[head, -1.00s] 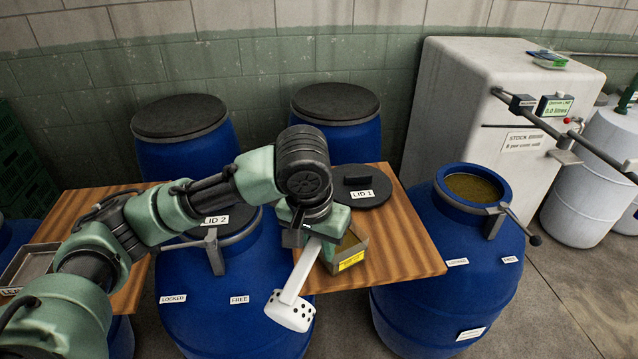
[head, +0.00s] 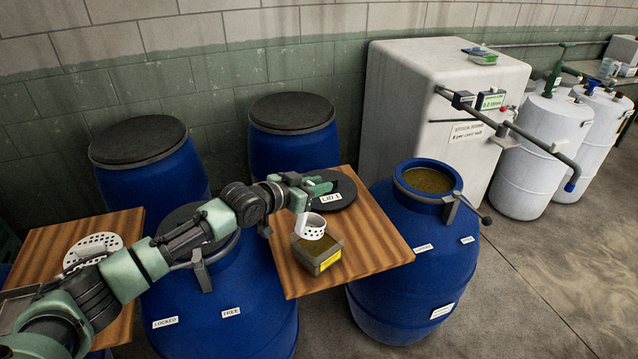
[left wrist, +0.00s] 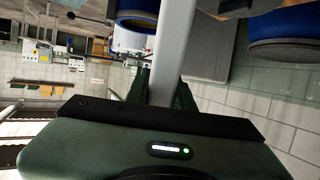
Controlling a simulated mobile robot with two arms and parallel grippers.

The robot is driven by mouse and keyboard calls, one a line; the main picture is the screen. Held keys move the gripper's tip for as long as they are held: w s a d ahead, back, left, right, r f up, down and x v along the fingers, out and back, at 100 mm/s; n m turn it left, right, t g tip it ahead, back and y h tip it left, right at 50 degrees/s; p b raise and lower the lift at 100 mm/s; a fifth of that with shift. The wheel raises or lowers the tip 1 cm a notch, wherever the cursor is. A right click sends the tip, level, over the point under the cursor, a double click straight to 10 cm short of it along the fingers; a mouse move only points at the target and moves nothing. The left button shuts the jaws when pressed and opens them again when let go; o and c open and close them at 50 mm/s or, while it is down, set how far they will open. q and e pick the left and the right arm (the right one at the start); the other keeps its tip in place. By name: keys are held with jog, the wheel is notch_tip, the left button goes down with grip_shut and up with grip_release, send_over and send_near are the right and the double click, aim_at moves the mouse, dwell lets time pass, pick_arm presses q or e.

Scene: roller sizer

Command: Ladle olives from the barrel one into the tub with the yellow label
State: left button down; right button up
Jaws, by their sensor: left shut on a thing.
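My left gripper (head: 312,188) is shut on the ladle's handle, which shows as a pale bar (left wrist: 175,55) between the fingers in the left wrist view. The ladle's white perforated cup (head: 311,226) hangs over the back left part of the tub with the yellow label (head: 325,262). Whether it touches the rim I cannot tell. Brown-green contents show in the tub; the cup's contents are hidden. Barrel one (head: 405,265) stands open at the right, with olives (head: 428,180) inside. My right gripper is not in view.
The LID 1 lid (head: 340,188) lies behind the tub on the wooden board (head: 375,245). A covered blue barrel (head: 220,310) stands below my left arm. A white perforated piece (head: 92,248) lies on the left board. A grey bar (head: 545,145) juts out from the white tank (head: 420,105).

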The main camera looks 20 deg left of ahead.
aim_at(309, 183)
pick_arm(q)
jog(key=s+t+b, duration=0.1)
jog(key=s+a+r+t+h+b, duration=0.1)
jog(key=s+r+t+b, duration=0.1)
jog(key=b, duration=0.1)
jog(key=shift+a+h, duration=0.3)
jog(key=shift+h, duration=0.1)
jog(key=shift+s+r, duration=0.1)
jog(key=shift+r, duration=0.15)
